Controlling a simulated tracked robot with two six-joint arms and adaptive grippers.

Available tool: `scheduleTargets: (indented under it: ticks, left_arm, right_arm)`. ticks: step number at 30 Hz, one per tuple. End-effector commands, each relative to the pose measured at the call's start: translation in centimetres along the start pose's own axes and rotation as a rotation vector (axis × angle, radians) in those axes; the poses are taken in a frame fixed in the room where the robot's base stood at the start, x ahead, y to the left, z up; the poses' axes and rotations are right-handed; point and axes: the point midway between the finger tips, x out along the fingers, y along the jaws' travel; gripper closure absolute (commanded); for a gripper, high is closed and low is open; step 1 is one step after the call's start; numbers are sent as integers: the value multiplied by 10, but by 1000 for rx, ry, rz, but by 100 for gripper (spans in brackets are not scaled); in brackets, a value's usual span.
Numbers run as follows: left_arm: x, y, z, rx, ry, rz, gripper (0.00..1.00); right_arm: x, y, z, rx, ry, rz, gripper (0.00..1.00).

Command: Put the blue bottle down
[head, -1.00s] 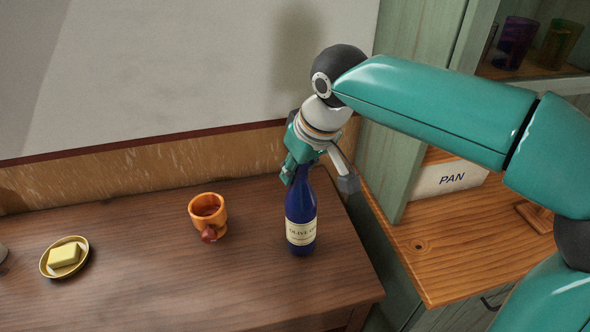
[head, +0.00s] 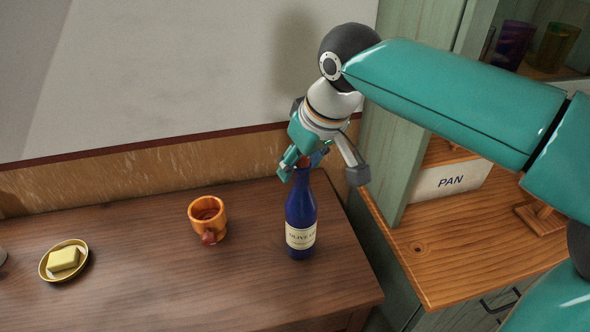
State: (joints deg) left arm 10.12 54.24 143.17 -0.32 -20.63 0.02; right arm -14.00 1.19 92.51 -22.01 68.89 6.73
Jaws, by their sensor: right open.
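The blue bottle (head: 300,215) stands upright on the dark wooden table (head: 150,270), near its right end. It has a cream label and a red top. My right gripper (head: 322,175) is open at the top of the bottle, with its fingers spread to either side of the neck. The gripper partly covers the bottle's top, and I cannot tell whether a finger still touches it. My left gripper is not in view.
An orange mug (head: 207,218) stands left of the bottle. A yellow dish (head: 45,268) with butter (head: 63,259) lies farther left. A wooden counter (head: 440,250) with a box marked PAN (head: 450,180) is at the right. The table between mug and bottle is clear.

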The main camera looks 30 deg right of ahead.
Motion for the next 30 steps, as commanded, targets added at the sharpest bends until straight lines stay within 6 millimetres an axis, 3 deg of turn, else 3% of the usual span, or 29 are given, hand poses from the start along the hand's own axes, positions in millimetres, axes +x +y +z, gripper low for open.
scheduleTargets:
  ticks: [6,12,18,30]
  left_arm:
    - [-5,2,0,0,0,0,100]
    - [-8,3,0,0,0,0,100]
    - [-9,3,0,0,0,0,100]
    - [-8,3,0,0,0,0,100]
  right_arm:
    - [-47,-1,-2,-1,5,-1,46]
    - [-76,0,-1,-1,3,-1,46]
    - [-85,0,0,-1,1,-1,46]
    - [-85,0,0,-1,0,-1,46]
